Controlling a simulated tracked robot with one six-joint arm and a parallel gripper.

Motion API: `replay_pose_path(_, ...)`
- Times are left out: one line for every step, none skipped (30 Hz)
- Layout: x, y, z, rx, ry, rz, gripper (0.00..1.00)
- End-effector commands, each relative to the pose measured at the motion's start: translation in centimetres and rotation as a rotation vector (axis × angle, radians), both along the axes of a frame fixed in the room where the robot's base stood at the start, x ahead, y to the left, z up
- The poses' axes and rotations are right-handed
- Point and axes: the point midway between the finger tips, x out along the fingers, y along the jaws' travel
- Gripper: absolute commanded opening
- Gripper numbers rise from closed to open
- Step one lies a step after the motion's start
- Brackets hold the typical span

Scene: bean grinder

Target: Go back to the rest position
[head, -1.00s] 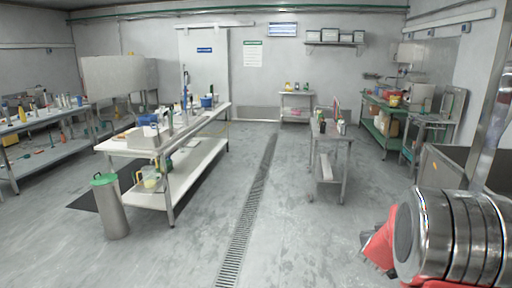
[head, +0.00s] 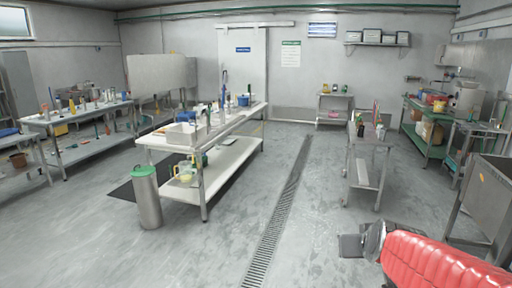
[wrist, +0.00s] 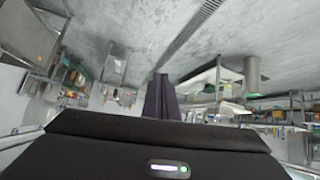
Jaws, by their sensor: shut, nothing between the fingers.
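My gripper (head: 350,246) is at the lower right of the head view, at the end of my red arm, over open floor. It is small and dark there. In the wrist view its dark fingers (wrist: 161,78) are together, with nothing between them. The wrist view is upside down, with the floor at the top and the tables below. No object touches the gripper in either view.
A white two-level table (head: 215,134) stands left of centre, with a green-lidded bin (head: 147,200) at its near end. A small steel table (head: 366,150) and a steel cabinet (head: 487,200) are on the right. The floor around the drain (head: 283,215) is clear.

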Motion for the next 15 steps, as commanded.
replay_pose_path(-1.2, 1.2, 0.4, 0.011, 0.013, 0.015, 0.00)
replay_pose_path(-1.9, 1.8, 0.4, 0.018, 0.026, 0.023, 0.00)
replay_pose_path(-3.0, 2.5, 0.5, 0.027, 0.044, 0.033, 0.00)
replay_pose_path(-3.7, 3.1, 0.5, 0.033, 0.058, 0.039, 0.00)
replay_pose_path(-4.5, 3.6, 0.5, 0.040, 0.071, 0.044, 0.00)
replay_pose_path(-5.6, 4.3, 0.5, 0.047, 0.089, 0.053, 0.00)
replay_pose_path(-6.4, 4.8, 0.5, 0.052, 0.103, 0.058, 0.00)
replay_pose_path(-7.2, 5.3, 0.5, 0.057, 0.116, 0.063, 0.00)
replay_pose_path(-8.4, 5.8, 0.4, 0.063, 0.135, 0.068, 0.00)
replay_pose_path(-9.2, 6.2, 0.4, 0.066, 0.149, 0.072, 0.00)
replay_pose_path(-10.0, 6.6, 0.3, 0.069, 0.163, 0.076, 0.00)
replay_pose_path(-11.2, 7.1, 0.3, 0.073, 0.181, 0.079, 0.00)
replay_pose_path(-12.1, 7.4, 0.1, 0.077, 0.197, 0.081, 0.00)
replay_pose_path(-13.0, 7.7, 0.0, 0.078, 0.212, 0.084, 0.00)
replay_pose_path(-14.1, 8.1, 0.0, 0.081, 0.230, 0.085, 0.00)
